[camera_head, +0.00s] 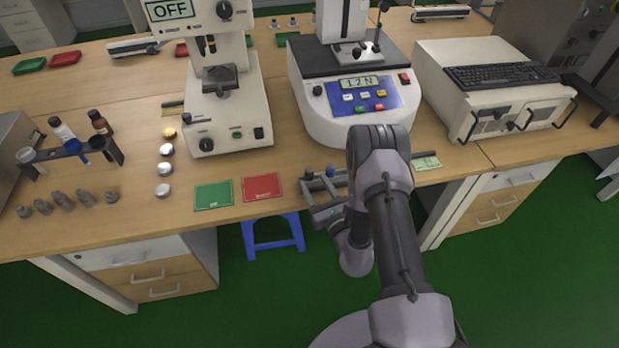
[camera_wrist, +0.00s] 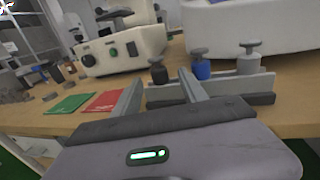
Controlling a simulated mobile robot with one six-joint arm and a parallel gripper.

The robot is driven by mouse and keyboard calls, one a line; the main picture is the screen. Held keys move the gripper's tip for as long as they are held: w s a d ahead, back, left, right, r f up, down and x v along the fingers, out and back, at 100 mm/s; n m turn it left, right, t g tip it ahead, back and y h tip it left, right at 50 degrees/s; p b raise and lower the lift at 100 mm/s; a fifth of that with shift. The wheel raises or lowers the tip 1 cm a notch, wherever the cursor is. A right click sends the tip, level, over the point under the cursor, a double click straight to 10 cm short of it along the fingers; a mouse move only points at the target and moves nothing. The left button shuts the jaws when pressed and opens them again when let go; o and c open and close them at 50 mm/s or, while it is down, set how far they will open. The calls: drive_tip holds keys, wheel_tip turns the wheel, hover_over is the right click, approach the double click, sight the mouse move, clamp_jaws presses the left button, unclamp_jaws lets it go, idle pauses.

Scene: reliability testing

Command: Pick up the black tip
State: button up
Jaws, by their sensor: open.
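The black tip (camera_wrist: 158,72) stands upright at the left end of a small grey rack (camera_wrist: 222,89) at the table's front edge. A blue tip (camera_wrist: 200,66) and a grey tip (camera_wrist: 249,60) stand to its right. In the head view the rack (camera_head: 326,187) shows with the black tip (camera_head: 308,173) small at its left. My gripper (camera_wrist: 161,82) is open and empty, in front of the rack. In the wrist view the black tip appears between its two fingers, beyond them. In the head view my gripper (camera_head: 325,212) is partly hidden by my arm.
A green mat (camera_head: 213,195) and a red mat (camera_head: 262,187) lie left of the rack. Behind stand a microscope-like machine (camera_head: 228,110) and a tester with a display (camera_head: 345,105). A bottle rack (camera_head: 72,150) stands at left. A blue stool (camera_head: 272,240) is under the table.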

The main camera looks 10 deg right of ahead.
drive_tip(key=w, duration=0.2)
drive_tip(key=w+a+b, duration=0.1)
drive_tip(key=w, duration=0.1)
drive_tip(key=w+b, duration=0.1)
drive_tip(key=w, duration=0.2)
drive_tip(key=shift+a, duration=0.25)
drive_tip(key=shift+s, duration=0.1)
clamp_jaws()
